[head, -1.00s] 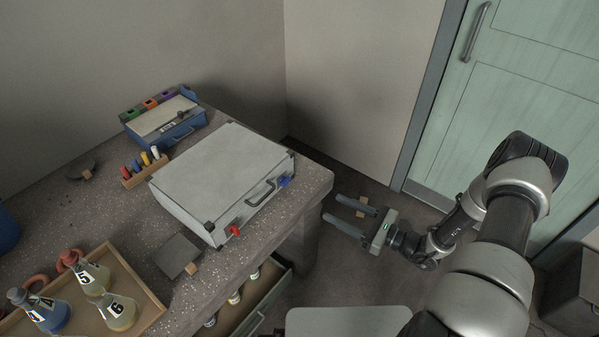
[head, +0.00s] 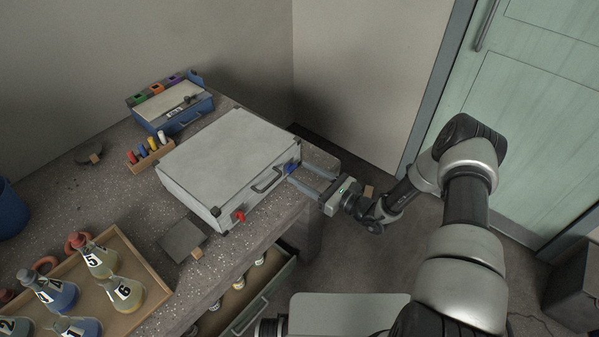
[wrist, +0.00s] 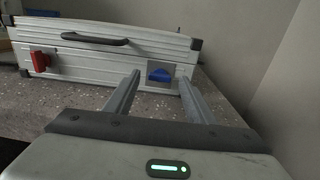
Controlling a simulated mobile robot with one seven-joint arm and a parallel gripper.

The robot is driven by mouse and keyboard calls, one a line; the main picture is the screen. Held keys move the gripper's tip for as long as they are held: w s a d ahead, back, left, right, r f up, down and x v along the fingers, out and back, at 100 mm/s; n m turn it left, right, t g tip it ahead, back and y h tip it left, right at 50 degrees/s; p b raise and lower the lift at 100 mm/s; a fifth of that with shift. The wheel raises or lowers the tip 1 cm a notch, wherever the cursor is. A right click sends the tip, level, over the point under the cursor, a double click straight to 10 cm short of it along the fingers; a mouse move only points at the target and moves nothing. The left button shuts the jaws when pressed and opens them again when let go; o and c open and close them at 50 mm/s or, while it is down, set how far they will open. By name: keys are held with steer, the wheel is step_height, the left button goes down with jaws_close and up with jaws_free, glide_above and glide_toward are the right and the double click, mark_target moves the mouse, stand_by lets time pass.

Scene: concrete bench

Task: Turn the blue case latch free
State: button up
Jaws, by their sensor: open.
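The silver case (head: 228,161) lies shut on the speckled bench, its handle (head: 267,180) on the front side. The red latch (head: 239,216) is at the left end and also shows in the wrist view (wrist: 40,61). My gripper (head: 304,171) is open in front of the blue latch. In the wrist view my gripper (wrist: 160,82) has its fingers either side of the latch, with nothing held; contact cannot be told.
A wooden tray of numbered flasks (head: 140,266) is at the front left. An open drawer (head: 262,290) juts out below the bench.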

steer(key=shift+x, duration=1)
steer(key=shift+c, duration=0.3)
steer(key=c, duration=1)
